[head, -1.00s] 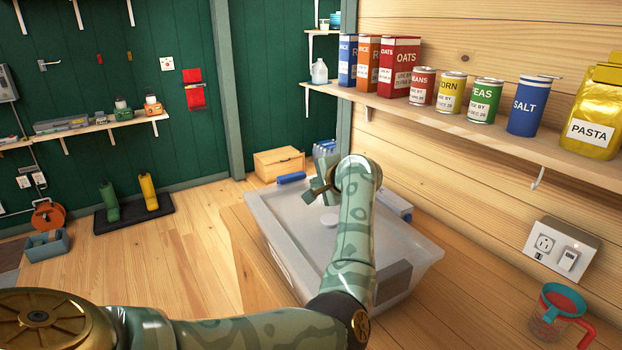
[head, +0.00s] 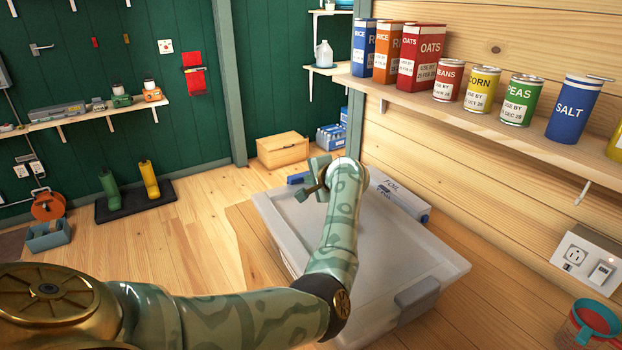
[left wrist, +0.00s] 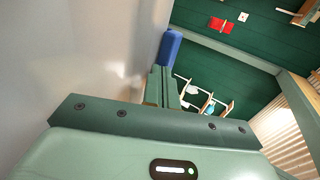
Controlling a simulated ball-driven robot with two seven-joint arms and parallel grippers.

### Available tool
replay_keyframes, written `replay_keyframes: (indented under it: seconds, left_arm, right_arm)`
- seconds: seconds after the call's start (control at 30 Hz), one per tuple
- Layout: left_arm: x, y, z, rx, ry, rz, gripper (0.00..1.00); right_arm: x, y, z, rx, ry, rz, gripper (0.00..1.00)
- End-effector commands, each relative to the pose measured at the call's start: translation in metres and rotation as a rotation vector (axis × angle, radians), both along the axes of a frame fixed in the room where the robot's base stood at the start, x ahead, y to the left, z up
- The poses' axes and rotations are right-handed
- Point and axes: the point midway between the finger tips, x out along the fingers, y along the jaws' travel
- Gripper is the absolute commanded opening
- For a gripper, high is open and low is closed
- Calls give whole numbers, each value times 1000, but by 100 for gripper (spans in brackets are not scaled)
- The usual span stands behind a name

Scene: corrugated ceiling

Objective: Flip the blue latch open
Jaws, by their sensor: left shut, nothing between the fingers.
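The storage bin (head: 400,262) is pale grey and closed with a flat lid. The blue latch (head: 297,178) shows at the bin's far end, partly hidden behind my left gripper. My left gripper (head: 306,192) is shut and empty, close to the latch at the far left corner of the lid. In the left wrist view the blue latch (left wrist: 170,46) stands just beyond the shut fingertips (left wrist: 162,72), along the edge of the bin's grey surface. I cannot tell whether the fingers touch it. My right gripper is not in view.
A grey latch (head: 417,298) sits on the bin's near end. A foil box (head: 400,197) lies along the bin's wall side. A shelf (head: 470,118) with boxes and cans juts out above on the right. Floor (head: 195,235) to the left is clear.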

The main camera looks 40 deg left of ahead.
Motion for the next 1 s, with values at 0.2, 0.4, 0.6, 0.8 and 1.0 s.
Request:
replay_keyframes:
  seconds: [0.2, 0.4, 0.6, 0.8, 1.0]
  left_arm:
    - [0, 1, 1, -10, 4, 0, 0]
    - [1, 4, 3, -51, 19, 1, 0]
    - [2, 5, 5, -76, 28, 0, 0]
    - [3, 7, 6, -110, 39, 0, 0]
    - [5, 11, 10, -181, 64, 1, 0]
  right_arm:
    - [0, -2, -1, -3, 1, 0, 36]
    - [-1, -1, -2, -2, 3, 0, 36]
    - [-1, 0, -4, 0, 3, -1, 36]
    - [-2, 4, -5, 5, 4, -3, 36]
    - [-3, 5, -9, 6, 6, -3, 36]
